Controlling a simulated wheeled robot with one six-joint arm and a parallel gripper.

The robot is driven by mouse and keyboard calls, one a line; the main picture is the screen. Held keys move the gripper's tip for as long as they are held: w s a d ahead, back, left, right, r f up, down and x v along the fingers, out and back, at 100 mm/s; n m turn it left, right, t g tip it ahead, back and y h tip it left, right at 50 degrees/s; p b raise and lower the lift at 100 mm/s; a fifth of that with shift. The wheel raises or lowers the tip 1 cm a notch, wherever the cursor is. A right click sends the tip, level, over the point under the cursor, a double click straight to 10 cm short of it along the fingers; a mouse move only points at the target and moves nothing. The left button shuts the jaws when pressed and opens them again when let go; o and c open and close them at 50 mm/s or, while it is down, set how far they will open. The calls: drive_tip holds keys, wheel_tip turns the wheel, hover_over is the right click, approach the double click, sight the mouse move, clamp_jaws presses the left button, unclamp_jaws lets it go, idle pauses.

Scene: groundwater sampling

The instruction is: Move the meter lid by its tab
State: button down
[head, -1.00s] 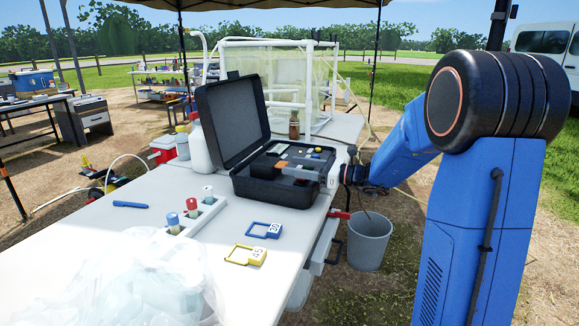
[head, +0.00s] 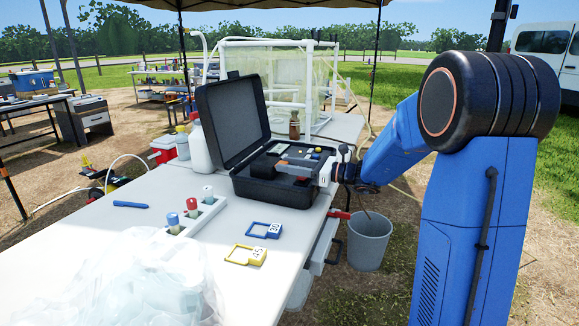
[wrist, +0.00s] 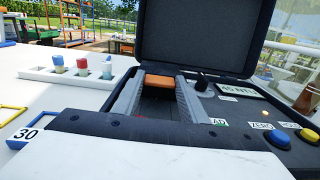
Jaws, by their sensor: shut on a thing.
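The turbidity meter is built into an open black case (head: 272,190) on the white table. In the wrist view its display (wrist: 237,91) reads about 45 NTU. The orange tab of the meter lid (wrist: 160,82) shows between the two grey fingers of my gripper (wrist: 160,76). My gripper (head: 296,162) reaches in over the case from the right and is shut on the tab. The dark area between the fingers is shaded. I cannot tell how much of it is lid or opening.
The case cover (head: 232,120) stands open behind. A vial rack (head: 197,216) with capped vials, a blue tag (head: 264,230) and a yellow tag (head: 245,255) lie nearer. A clear plastic bag (head: 140,280) covers the front left. A grey bucket (head: 370,242) stands beside the table.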

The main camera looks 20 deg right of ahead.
drive_tip(key=shift+w+a+r+g+h, duration=0.1)
drive_tip(key=shift+a+r+g+h, duration=0.2)
drive_tip(key=shift+r, duration=0.2)
drive_tip(key=shift+w+a+r+g+h, duration=0.1)
drive_tip(key=shift+r+g+h, duration=0.1)
drive_tip(key=shift+r+h, duration=0.25)
drive_tip(key=a+r+g+h, duration=0.1)
drive_tip(key=w+r+h, duration=0.1)
drive_tip(key=w+a+r+g+h, duration=0.1)
drive_tip(key=r, duration=0.1)
drive_tip(key=shift+a+g+h, duration=0.25)
drive_tip(key=shift+a+g, duration=0.05)
drive_tip(key=w+a+r+g+h, duration=0.1)
drive_tip(key=a, duration=0.1)
drive_tip(key=w+a+r+g+h, duration=0.1)
drive_tip(key=a+h, duration=0.1)
drive_tip(key=shift+w+r+g+h, duration=0.2)
drive_tip(key=shift+w+g+h, duration=0.1)
drive_tip(key=shift+w, duration=0.1)
drive_tip(key=shift+w+a+r+g+h, duration=0.2)
drive_tip(key=shift+w+a+g+h, duration=0.55)
drive_tip(key=shift+a+h, duration=0.2)
drive_tip(key=shift+w+a, duration=0.45)
drive_tip(key=shift+a, duration=0.1)
drive_tip(key=c, duration=1.1)
unclamp_jaws()
drive_tip(key=shift+r, duration=0.1)
